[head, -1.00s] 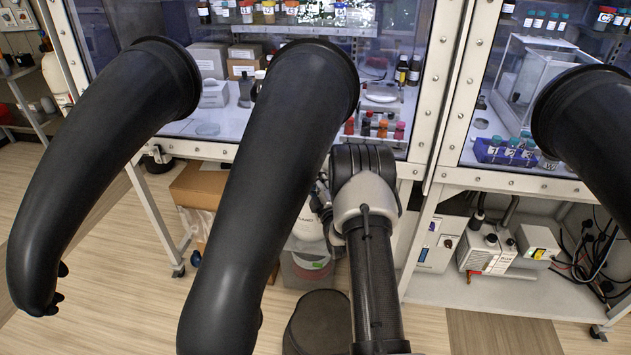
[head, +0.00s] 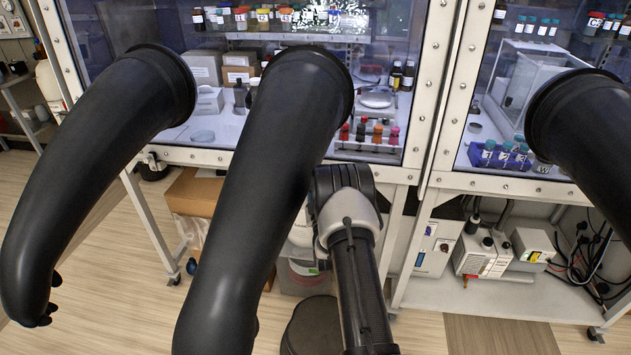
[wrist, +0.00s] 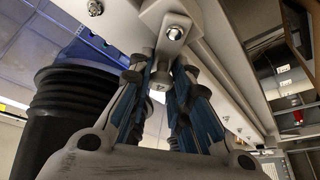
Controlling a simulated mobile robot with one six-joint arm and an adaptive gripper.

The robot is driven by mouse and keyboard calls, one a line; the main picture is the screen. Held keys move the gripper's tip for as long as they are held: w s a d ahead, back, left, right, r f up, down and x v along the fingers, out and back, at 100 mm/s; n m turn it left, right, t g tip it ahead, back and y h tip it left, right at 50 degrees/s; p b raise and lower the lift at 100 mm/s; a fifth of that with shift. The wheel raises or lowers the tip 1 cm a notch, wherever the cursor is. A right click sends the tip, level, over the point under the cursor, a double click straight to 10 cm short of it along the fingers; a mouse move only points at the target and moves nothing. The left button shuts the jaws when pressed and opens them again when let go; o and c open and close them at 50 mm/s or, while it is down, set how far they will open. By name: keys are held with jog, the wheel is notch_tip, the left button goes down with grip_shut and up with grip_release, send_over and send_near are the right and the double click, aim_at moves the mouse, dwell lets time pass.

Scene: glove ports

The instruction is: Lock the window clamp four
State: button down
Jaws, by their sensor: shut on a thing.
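In the wrist view, my gripper (wrist: 163,82) has its blue-padded fingers closed around a small grey clamp part (wrist: 160,87) marked 4. This is window clamp four. It sits under the white frame, close to a bright bolt (wrist: 174,33) on a white bracket. The fingers hide much of the clamp, and I cannot tell its locking position. In the head view, my gripper and the clamp are hidden; only my arm shows, right of the middle black glove (head: 262,170).
Other black gloves hang at the left (head: 95,180) and right (head: 590,130). Window panels in white frames (head: 435,95) stand behind them, with bottles inside. In the wrist view, a ribbed black glove (wrist: 65,105) is close to the left of my gripper.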

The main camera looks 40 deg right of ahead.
dwell(0.4)
jog(key=c, duration=1.5)
grip_release()
jog(key=shift+o, duration=0.2)
jog(key=shift+s, duration=0.1)
jog(key=v, duration=1.2)
